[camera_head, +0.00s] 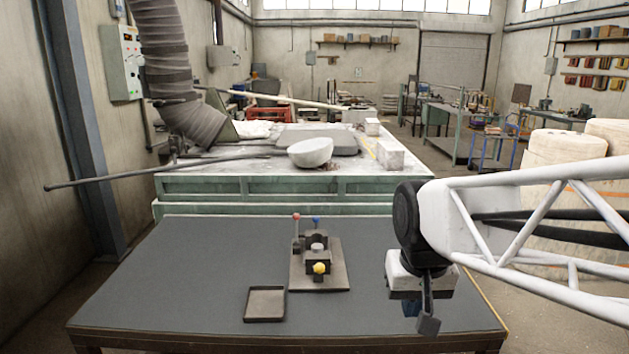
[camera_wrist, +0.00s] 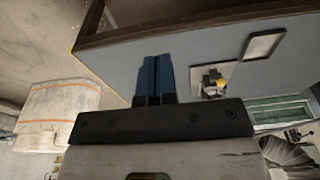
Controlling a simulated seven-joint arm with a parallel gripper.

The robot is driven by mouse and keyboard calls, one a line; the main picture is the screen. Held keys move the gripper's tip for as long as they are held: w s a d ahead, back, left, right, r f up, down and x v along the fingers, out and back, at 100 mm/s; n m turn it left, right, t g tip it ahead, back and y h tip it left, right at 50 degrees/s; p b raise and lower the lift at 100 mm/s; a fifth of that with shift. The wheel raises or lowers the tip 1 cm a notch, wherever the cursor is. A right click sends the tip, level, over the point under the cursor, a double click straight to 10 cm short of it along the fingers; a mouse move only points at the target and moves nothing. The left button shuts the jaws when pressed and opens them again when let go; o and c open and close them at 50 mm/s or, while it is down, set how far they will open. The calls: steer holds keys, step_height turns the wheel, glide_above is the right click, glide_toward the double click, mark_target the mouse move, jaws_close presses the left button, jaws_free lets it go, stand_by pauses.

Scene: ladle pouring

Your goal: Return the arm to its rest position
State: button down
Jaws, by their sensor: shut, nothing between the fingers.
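My gripper (camera_head: 428,318) hangs at the right side of the dark table (camera_head: 190,270), pointing down above the table's right part. Its fingers also show in the wrist view (camera_wrist: 154,68), side by side, shut and empty. The arm reaches in from the right edge of the head view. A small device with red, blue and yellow knobs (camera_head: 319,268) stands on a base plate to the left of my gripper, well apart from it. It also shows in the wrist view (camera_wrist: 214,82).
A shallow square tray (camera_head: 264,304) lies near the table's front. Behind the table, a green-sided bench (camera_head: 280,187) bears a ladle with a round bowl (camera_head: 311,152) and long handle. Large pale drums (camera_head: 563,160) stand at right. The table's left part is clear.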

steer(key=s+d+f, duration=0.3)
steer(key=s, duration=0.7)
steer(key=shift+f+t, duration=0.25)
steer(key=shift+t, duration=0.15)
